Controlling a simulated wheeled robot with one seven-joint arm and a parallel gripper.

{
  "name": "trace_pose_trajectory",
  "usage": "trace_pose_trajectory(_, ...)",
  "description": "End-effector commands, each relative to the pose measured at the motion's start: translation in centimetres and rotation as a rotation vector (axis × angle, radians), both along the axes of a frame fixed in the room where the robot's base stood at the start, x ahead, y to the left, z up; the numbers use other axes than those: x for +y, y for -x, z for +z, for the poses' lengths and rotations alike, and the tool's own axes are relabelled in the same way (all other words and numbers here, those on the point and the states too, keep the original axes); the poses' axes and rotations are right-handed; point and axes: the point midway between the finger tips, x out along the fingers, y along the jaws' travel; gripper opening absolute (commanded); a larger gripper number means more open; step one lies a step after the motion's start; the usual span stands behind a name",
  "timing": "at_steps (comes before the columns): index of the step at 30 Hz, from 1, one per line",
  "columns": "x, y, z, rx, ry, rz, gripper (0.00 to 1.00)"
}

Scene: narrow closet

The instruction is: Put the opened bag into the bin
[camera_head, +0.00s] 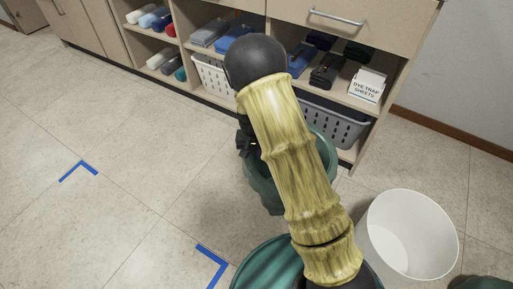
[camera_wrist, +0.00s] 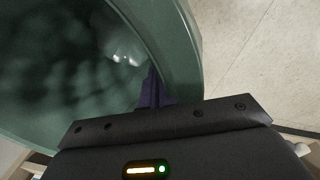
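A green round bin (camera_head: 262,188) stands on the floor in front of the shelves, partly hidden behind my arm. My gripper (camera_head: 246,143) is a dark shape at the bin's far left rim. In the wrist view, the green bin (camera_wrist: 180,45) fills the upper left, with its curved wall close to my gripper. A narrow dark purple piece (camera_wrist: 152,91) stands up in front of the gripper body; I cannot tell whether it is a finger or a held thing. A pale shiny patch (camera_wrist: 124,45) shows inside the bin. I cannot make out the opened bag for certain.
A white round bin (camera_head: 412,235) stands at the right. The shelf unit (camera_head: 385,35) behind holds a white basket (camera_head: 213,77), a grey basket (camera_head: 333,121), rolled cloths and a "Dye-trap sheets" box (camera_head: 367,88). Blue tape corners (camera_head: 82,166) mark the clear floor at left.

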Motion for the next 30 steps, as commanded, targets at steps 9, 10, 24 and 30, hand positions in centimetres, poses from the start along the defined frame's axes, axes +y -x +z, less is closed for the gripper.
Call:
trace_pose_trajectory(9, -1.0, 0.1, 6.2, 0.001, 0.001, 0.014, 0.00)
trace_pose_trajectory(10, -1.1, 0.1, 6.6, 0.001, 0.001, 0.015, 0.00)
trace_pose_trajectory(24, -2.5, 0.3, 14.1, 0.001, 0.001, 0.037, 0.00)
trace_pose_trajectory(30, -3.1, 0.5, 17.2, 0.002, 0.001, 0.046, 0.00)
